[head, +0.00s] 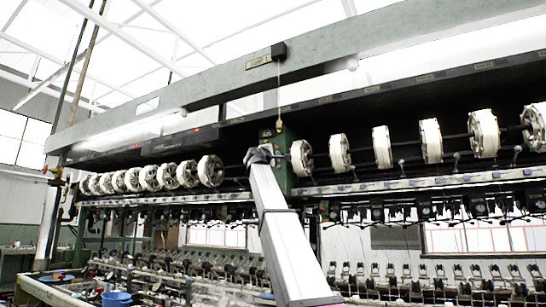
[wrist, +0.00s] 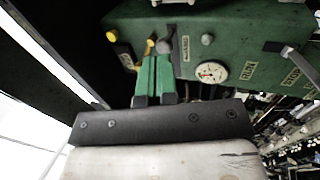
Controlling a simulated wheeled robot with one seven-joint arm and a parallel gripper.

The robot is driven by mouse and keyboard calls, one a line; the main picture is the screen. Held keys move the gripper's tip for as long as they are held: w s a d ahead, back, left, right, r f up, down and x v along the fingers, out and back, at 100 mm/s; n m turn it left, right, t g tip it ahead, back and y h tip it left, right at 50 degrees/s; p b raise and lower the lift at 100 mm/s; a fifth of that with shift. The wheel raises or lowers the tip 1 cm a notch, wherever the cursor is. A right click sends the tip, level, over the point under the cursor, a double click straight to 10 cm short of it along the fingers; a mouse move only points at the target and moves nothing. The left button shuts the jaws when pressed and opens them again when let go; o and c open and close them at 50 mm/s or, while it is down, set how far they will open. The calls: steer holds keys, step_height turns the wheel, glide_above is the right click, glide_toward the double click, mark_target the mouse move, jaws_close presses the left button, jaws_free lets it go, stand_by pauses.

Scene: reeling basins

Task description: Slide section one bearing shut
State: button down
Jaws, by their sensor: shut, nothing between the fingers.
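My gripper (head: 258,155) is raised at the middle of the reeling frame, in front of the green post (head: 283,165) between the two rows of reels. In the wrist view my gripper (wrist: 157,62) has its two narrow fingers together, with nothing held between them. The housing also carries a round white dial (wrist: 212,72) and small labels. I cannot make out which part is the section one bearing, or its position.
White reels (head: 432,140) stand in a row right of the post, and more reels (head: 150,178) stand left. A long green beam (head: 330,55) with a small plate runs overhead. Basin machinery (head: 420,285) lies below, with a blue tub (head: 116,299) at lower left.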

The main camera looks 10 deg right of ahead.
steer(key=x, duration=1)
steer(key=shift+w+d, duration=0.1)
steer(key=shift+d, duration=0.05)
steer(key=shift+w, duration=0.1)
steer(key=shift+w+a, duration=0.2)
steer(key=shift+a, duration=0.3)
steer(key=shift+w+a, duration=0.55)
steer(key=shift+a, duration=0.2)
steer(key=shift+w+a, duration=0.55)
steer(key=shift+a, duration=0.25)
steer(key=shift+w+a, duration=1.1)
steer(key=shift+a, duration=0.3)
steer(key=shift+w+a, duration=0.1)
